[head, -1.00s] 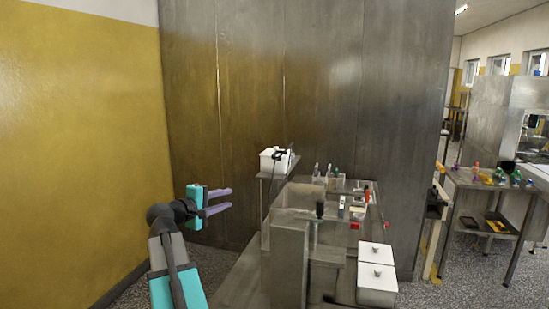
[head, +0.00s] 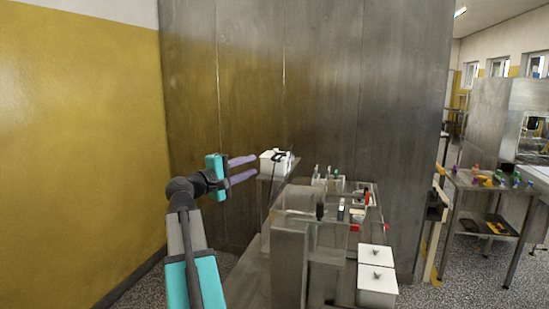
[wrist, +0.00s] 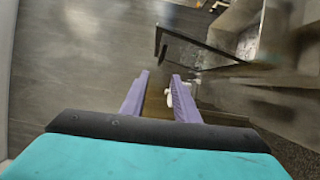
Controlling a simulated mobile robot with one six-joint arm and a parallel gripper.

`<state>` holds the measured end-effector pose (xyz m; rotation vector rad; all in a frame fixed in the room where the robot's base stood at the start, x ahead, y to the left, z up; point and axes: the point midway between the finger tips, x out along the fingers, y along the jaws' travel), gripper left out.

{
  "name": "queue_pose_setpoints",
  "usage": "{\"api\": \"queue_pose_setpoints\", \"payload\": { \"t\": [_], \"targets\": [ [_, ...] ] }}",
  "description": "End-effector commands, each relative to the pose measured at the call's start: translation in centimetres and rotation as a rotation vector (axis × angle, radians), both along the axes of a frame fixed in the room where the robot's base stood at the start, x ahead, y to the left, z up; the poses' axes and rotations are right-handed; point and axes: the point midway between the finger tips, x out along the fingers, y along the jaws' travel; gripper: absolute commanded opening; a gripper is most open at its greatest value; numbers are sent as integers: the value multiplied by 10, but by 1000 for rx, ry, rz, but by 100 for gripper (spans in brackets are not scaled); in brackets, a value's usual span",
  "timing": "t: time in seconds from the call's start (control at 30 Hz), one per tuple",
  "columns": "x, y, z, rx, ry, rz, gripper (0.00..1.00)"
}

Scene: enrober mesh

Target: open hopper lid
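My gripper (head: 254,167) has two purple fingers, parted with nothing clearly held between them. In the head view its tips are just left of a white box (head: 268,164) with a dark handle-like part (head: 281,155) on top, set on a metal stand. No contact can be made out. In the wrist view the gripper (wrist: 161,76) is open, and a small white thing (wrist: 182,93) shows by the right finger. A bent black bar (wrist: 195,43) lies beyond the tips. I cannot tell for sure which part is the hopper lid.
A metal machine (head: 290,235) with small bottles and tools stands right of my arm. Two white lidded boxes (head: 375,254) are at its front right. A tall metal wall (head: 320,90) is behind, a yellow wall (head: 80,140) at left. A side table (head: 490,188) stands far right.

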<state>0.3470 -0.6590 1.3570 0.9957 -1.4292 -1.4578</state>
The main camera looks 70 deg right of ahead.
Motion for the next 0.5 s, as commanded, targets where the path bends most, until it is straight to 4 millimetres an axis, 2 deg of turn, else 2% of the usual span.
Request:
{"api": "queue_pose_setpoints", "payload": {
  "t": [0.17, 0.5],
  "targets": [
    [-5, -16, 2, 1, 1, -2, 28],
    [-20, -61, 4, 2, -1, -2, 28]
  ]
}}
